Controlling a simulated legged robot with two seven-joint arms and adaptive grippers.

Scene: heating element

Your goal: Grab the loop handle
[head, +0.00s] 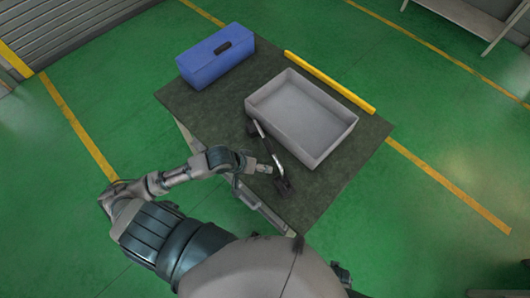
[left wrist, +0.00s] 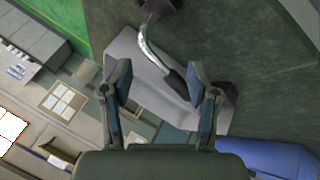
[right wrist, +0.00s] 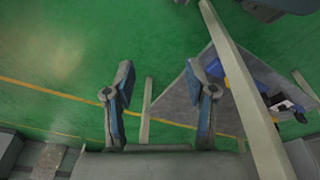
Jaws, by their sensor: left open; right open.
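The heating element (head: 270,147) lies on the dark table top along the near-left side of the grey bin, with black ends and a thin metal rod between them. In the left wrist view its curved silver rod (left wrist: 150,47) runs from a dark block at the top to a dark end near my fingertips. I take this rod to be the loop handle. My left gripper (head: 264,168) is beside it, open and empty; its spread fingers show in the left wrist view (left wrist: 158,80). My right gripper (right wrist: 160,80) is open and empty, away from the handle.
The grey bin (head: 347,138) stands on the dark table (head: 225,112). A blue toolbox (head: 205,66) sits at the far left corner and a yellow bar (head: 330,83) along the far edge. In the right wrist view, a pale beam (right wrist: 240,85) is close to my right gripper.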

